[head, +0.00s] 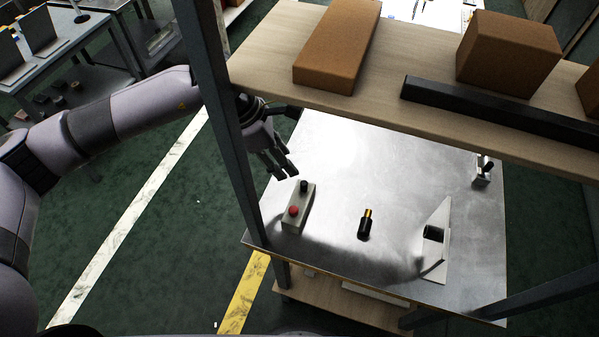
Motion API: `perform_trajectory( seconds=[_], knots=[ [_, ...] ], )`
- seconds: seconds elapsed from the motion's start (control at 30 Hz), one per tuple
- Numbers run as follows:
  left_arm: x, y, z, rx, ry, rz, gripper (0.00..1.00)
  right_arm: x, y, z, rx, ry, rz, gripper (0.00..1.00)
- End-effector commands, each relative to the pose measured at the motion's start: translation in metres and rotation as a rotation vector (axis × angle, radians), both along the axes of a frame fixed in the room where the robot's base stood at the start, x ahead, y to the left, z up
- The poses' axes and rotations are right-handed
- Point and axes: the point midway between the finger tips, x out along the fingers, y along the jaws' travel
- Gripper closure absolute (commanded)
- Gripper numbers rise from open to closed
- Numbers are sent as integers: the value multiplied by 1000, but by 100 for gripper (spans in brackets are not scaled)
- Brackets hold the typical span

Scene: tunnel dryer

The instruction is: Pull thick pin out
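My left gripper (284,174) reaches in from the left past the grey post, above the left part of the metal table. Its fingers look apart with nothing between them. A small black cylinder with an orange-gold end (366,223) lies on the table, right of the gripper. A small light metal holder (481,178) with a black-topped part (488,165) stands at the table's right edge. I cannot tell which of these is the thick pin. My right gripper is not in view.
A grey box with a red and a black button (298,209) sits just below my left gripper. A white angled bracket with a black part (435,245) stands at right. A wooden shelf (270,62) with brown boxes (338,45) overhangs the table's far side.

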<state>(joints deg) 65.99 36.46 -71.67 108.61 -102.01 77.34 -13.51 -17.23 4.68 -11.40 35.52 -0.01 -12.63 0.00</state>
Motion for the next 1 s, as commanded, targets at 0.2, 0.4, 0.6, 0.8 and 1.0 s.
perform_trajectory(
  seconds=[0.2,0.4,0.6,0.8,1.0],
  knots=[
    [1,-17,-39,0,5,-1,62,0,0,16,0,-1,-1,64],
    [4,-30,-71,-2,3,1,62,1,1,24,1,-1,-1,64],
    [6,-38,-91,-1,1,1,62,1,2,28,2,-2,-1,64],
    [6,-40,-96,-1,0,0,62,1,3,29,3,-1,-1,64],
    [6,-39,-96,-2,0,0,64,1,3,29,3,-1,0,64]
  ],
)
